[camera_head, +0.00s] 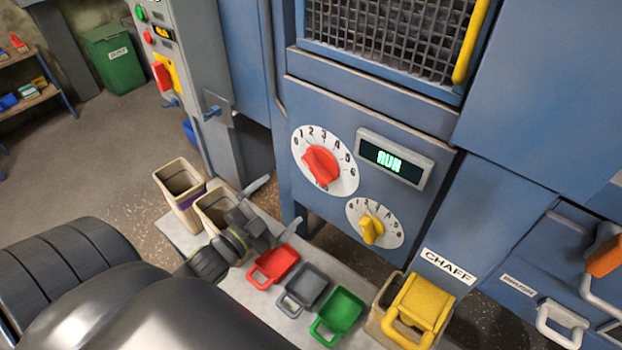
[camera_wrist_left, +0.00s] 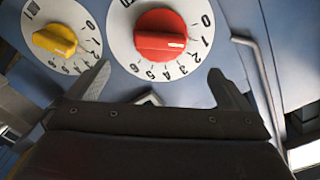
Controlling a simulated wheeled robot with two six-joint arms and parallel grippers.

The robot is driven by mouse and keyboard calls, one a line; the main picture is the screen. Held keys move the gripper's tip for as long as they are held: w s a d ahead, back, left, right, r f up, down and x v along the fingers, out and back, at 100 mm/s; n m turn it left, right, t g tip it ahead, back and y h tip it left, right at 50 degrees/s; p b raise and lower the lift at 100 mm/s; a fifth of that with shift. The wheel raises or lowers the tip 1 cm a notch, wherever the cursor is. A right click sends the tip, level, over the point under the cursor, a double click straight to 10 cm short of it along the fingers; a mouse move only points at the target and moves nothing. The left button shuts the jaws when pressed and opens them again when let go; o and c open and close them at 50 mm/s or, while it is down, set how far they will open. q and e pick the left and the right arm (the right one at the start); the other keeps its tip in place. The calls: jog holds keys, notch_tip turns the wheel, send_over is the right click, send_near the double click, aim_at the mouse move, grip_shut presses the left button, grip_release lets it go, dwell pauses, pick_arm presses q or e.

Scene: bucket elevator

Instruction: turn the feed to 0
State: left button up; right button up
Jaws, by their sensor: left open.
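A red knob (camera_head: 320,166) sits on a white dial numbered from 0 on the blue machine panel. It also shows in the left wrist view (camera_wrist_left: 160,34), where its pale mark points near 1. A smaller yellow knob (camera_head: 371,229) on a second numbered dial is below right of it; it also shows in the left wrist view (camera_wrist_left: 54,41). I see no label telling which knob is the feed. My left gripper (camera_head: 283,200) is open and empty, in front of and below left of the red dial. In the wrist view its fingers (camera_wrist_left: 159,70) are apart, below the red knob.
A display (camera_head: 393,160) reads RUN. Red (camera_head: 275,265), grey (camera_head: 304,288) and green (camera_head: 338,315) scoops lie on a pale bench below. A yellow scoop (camera_head: 420,303) rests in a bin at right. A control post (camera_head: 190,80) stands at left.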

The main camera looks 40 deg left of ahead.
pick_arm(q)
jog(key=b, duration=0.3)
send_near(312, 173)
jog(key=w, duration=0.6)
jog(key=w+b, duration=0.1)
jog(key=w, duration=0.1)
jog(key=shift+w+d+r, duration=0.1)
jog(key=shift+w+d, duration=0.05)
jog(key=shift+d, duration=0.2)
jog(key=shift+w, duration=0.7)
